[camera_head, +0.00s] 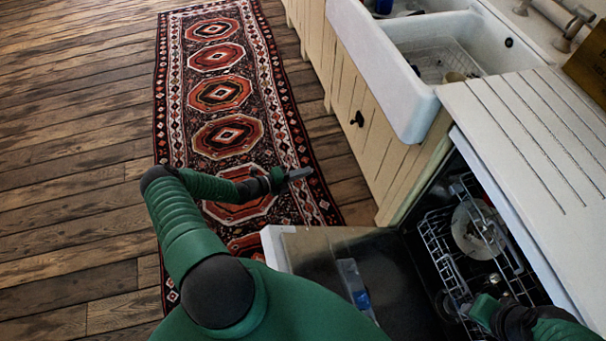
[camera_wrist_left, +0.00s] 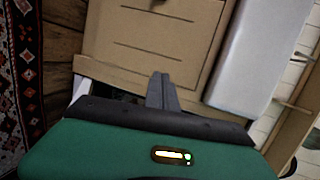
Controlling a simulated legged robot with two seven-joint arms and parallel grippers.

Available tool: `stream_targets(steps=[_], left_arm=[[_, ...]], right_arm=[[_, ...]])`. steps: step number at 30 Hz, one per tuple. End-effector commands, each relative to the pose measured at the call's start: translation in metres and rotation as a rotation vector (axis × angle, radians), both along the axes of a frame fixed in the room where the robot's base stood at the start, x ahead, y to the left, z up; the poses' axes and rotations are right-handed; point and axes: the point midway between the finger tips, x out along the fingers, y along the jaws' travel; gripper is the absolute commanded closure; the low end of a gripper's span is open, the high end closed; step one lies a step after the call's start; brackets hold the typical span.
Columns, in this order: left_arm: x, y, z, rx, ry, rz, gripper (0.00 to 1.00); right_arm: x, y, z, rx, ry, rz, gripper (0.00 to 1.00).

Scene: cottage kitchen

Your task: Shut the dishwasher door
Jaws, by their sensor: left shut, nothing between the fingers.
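The dishwasher door (camera_head: 300,252) is open, folded down flat at the bottom centre of the head view. Its dark inner face shows a detergent compartment (camera_head: 352,283). The dishwasher's interior holds a wire rack (camera_head: 437,240) with a plate (camera_head: 477,230) in it. My left gripper (camera_head: 300,173) is shut and empty, held beyond the door's far side, over the rug in the picture. Its closed fingers also show in the left wrist view (camera_wrist_left: 162,90), before the cabinet front. My right gripper (camera_head: 472,308) is at the rack, lower right; its fingers are not clear.
A white sink (camera_head: 415,120) and cream cabinets (camera_head: 365,130) stand beyond the dishwasher. A grooved worktop (camera_head: 545,130) covers it. A patterned rug (camera_head: 222,90) lies on the wooden floor (camera_head: 80,150), which is clear at left.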

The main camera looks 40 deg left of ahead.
Motion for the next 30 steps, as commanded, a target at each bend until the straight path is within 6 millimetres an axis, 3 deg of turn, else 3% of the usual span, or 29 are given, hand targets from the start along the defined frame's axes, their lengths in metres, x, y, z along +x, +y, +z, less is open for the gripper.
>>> stream_targets(steps=[10,21,30], left_arm=[[-0.006,0.004,-0.001,0.0,0.0,0.001,1.0],[-0.06,0.04,-0.006,0.001,0.001,0.001,1.0],[-0.063,0.041,-0.005,-0.001,-0.001,-0.001,1.0]], right_arm=[[0.0,0.0,-0.001,0.0,0.0,0.0,0.6],[0.0,0.0,-0.012,0.0,0.0,0.0,0.6],[0.0,0.0,-0.013,0.0,0.0,0.0,0.6]])
